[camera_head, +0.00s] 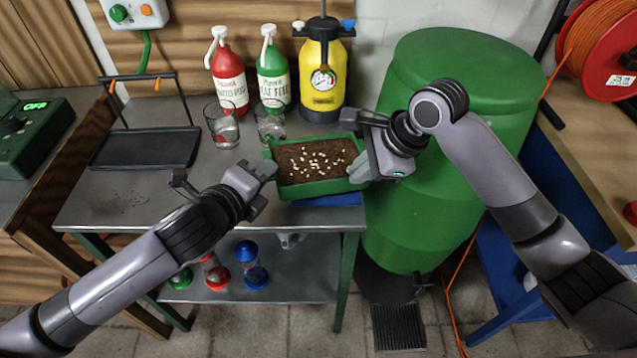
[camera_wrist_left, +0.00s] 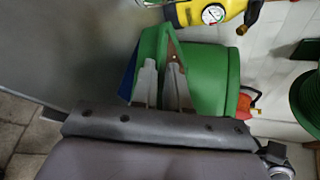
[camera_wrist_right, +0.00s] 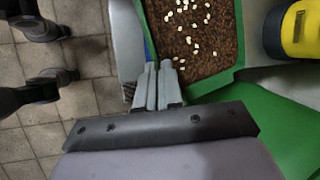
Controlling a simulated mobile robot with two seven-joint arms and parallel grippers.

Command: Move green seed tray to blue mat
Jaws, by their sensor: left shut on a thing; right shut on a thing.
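The green seed tray (camera_head: 316,189) holds brown soil with pale seeds, at the right front of the metal bench. The blue mat (camera_head: 330,200) shows as a strip under the tray's front edge; the tray hides the rest, and I cannot tell whether they touch. My left gripper (camera_head: 268,170) is shut on the tray's left end; in the left wrist view its fingers (camera_wrist_left: 160,82) grip the green wall. My right gripper (camera_head: 357,170) is shut on the tray's right end; in the right wrist view its fingers (camera_wrist_right: 158,80) meet the tray's rim (camera_wrist_right: 200,88).
Two glasses (camera_head: 222,125), a red bottle (camera_head: 229,80), a green bottle (camera_head: 272,80) and a yellow sprayer (camera_head: 322,80) stand behind the tray. A black tray with a handle (camera_head: 145,148) lies at left. A large green barrel (camera_head: 455,110) stands right of the bench.

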